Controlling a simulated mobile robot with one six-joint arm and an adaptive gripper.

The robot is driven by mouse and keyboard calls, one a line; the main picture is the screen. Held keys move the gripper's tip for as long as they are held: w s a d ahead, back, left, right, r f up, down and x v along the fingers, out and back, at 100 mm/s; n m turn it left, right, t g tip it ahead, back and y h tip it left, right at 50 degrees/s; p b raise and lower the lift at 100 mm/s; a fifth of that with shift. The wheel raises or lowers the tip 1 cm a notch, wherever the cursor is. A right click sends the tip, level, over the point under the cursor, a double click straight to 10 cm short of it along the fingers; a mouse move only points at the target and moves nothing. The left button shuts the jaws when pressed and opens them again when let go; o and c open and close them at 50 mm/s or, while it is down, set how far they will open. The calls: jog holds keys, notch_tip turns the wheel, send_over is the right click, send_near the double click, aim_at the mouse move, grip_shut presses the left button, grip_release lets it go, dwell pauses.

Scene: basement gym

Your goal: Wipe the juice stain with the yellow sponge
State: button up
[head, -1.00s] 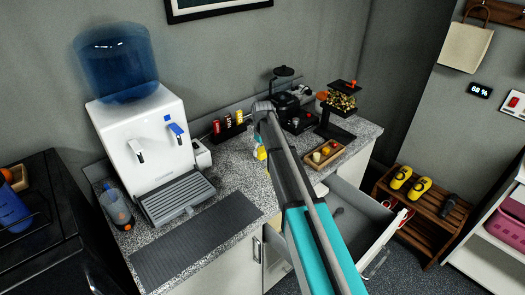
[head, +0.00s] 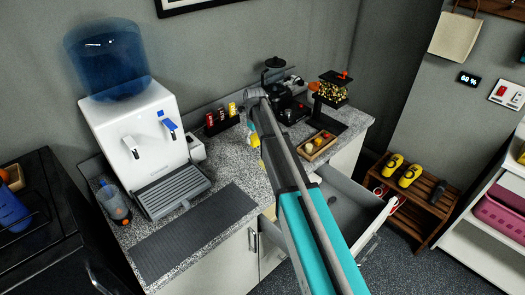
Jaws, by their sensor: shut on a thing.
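A small patch of yellow (head: 253,139), which looks like the yellow sponge, shows beside my arm over the speckled grey counter (head: 228,172). My gripper (head: 251,127) hangs from the arm's far end, and my own arm covers most of it. It is shut on the yellow sponge, low near the counter. I cannot tell whether the sponge touches the surface. No juice stain can be made out; the counter behind my arm is hidden.
A water dispenser (head: 140,140) and a dark ribbed mat (head: 195,222) are at left. A rack of small bottles (head: 221,121) stands behind. A wooden tray (head: 317,146) and a coffee machine (head: 285,103) are at right. An open drawer (head: 352,205) juts out below.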

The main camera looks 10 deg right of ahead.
jog(key=shift+s+d, duration=0.1)
jog(key=shift+s+d+f+n, duration=0.1)
jog(key=shift+s+d+n, duration=0.4)
jog(key=shift+d+n, duration=0.25)
jog(key=s+d+n+b, duration=0.1)
jog(key=s+d+n, duration=0.4)
jog(key=d+n, duration=0.2)
jog(key=shift+s+d+f, duration=0.3)
jog(key=shift+f, duration=0.1)
jog(key=shift+n, duration=0.25)
